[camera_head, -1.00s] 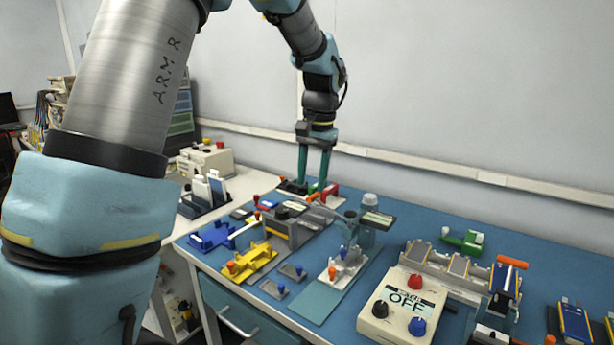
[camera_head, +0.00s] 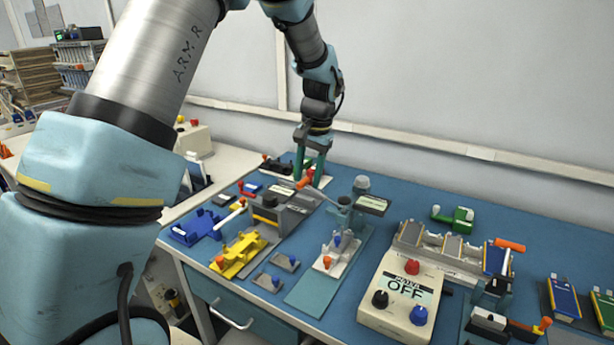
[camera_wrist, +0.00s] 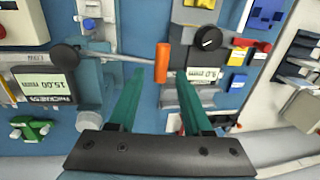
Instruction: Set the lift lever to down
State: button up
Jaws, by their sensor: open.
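A lever with an orange grip (camera_head: 305,182) and a thin grey rod stands by the thickness gauge (camera_head: 361,192). In the head view the rod slants up and left from its pivot to the grip. In the wrist view the orange grip (camera_wrist: 162,63) shows with its rod running left to a dark knob (camera_wrist: 65,57). My gripper (camera_head: 308,182) is open, its two teal fingers pointing down at the orange grip. In the wrist view my gripper (camera_wrist: 160,73) has a finger on either side of the grip. I cannot tell whether they touch it.
A grey block device with a black knob (camera_head: 269,200) stands just in front. The gauge display (camera_wrist: 46,84) reads 15.00 mm. A drive box (camera_head: 400,295) shows OFF. A second orange-handled lever (camera_head: 510,246) is at the right. Yellow (camera_head: 239,254) and blue (camera_head: 196,228) fixtures stand front left.

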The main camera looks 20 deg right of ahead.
jog(key=shift+w+f, duration=0.1)
jog(key=shift+f, duration=0.8)
grip_shut()
dwell(0.9)
